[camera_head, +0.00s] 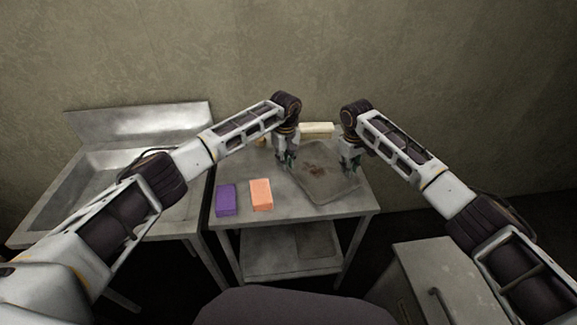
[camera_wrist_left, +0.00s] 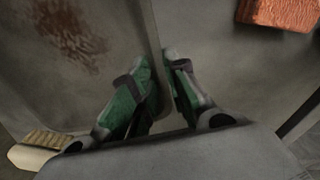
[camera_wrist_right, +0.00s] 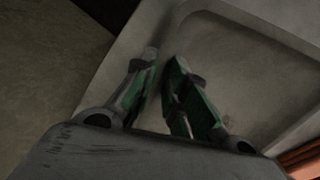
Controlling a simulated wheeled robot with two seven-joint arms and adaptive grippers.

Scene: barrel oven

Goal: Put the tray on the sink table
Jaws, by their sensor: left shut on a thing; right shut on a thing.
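The tray (camera_head: 325,182) is a grey metal sheet with a raised rim and a reddish-brown stain. It lies at an angle over the right part of the metal table (camera_head: 239,214). My left gripper (camera_head: 287,160) is shut on the tray's left rim; the tray fills the left side of the left wrist view (camera_wrist_left: 120,60). My right gripper (camera_head: 348,165) is shut on its right rim, also seen in the right wrist view (camera_wrist_right: 250,75). I cannot tell if the tray touches the table. The sink table (camera_head: 112,165) stands at the left, partly behind my left arm.
A purple block (camera_head: 226,199) and an orange block (camera_head: 261,194) lie on the table's front left. A pale block (camera_head: 316,129) lies at the back, behind the tray. A metal cabinet (camera_head: 440,265) with a handle stands at front right. A wall closes the back.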

